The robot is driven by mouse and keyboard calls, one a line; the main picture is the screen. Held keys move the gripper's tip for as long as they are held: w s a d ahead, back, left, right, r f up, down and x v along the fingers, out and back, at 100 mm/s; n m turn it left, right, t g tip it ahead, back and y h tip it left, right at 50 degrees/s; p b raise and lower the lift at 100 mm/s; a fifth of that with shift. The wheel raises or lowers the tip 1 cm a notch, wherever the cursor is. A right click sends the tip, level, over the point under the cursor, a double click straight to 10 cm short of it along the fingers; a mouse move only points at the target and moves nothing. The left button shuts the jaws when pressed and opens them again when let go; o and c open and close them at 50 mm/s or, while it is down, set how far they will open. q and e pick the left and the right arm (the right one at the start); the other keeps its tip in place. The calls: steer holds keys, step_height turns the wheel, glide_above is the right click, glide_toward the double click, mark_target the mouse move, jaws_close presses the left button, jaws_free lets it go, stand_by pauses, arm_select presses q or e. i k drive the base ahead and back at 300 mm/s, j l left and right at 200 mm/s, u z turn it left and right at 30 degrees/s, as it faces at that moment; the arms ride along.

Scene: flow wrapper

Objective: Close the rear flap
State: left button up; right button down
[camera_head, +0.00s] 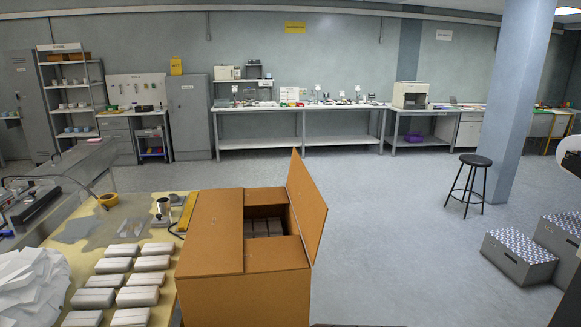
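A brown cardboard box (245,298) stands at the bottom centre. Its left flap (212,232) lies flat over the left half of the top. Its right flap (307,207) stands up, leaning slightly outward. A short panel at the far end, the rear flap (266,196), appears folded down flat. The near short flap (272,254) also appears flat. Neither of my grippers is in view.
Patterned grey boxes (519,257) and a black stool (469,180) stand right. The floor (390,240) between is clear.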

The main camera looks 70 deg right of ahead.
mark_target(310, 209)
steer(key=k+z, duration=0.3)
steer(key=k+l+z, duration=0.1)
steer(key=k+z, duration=0.25)
steer(key=i+l+z, duration=0.15)
steer(key=z, duration=0.3)
steer(key=i+l+z, duration=0.15)
steer(key=z, duration=0.35)
steer(key=i+z, duration=0.25)
steer(key=z, duration=0.2)
steer(key=i, duration=0.15)
steer(key=i+l, duration=0.1)
steer(key=l, duration=1)
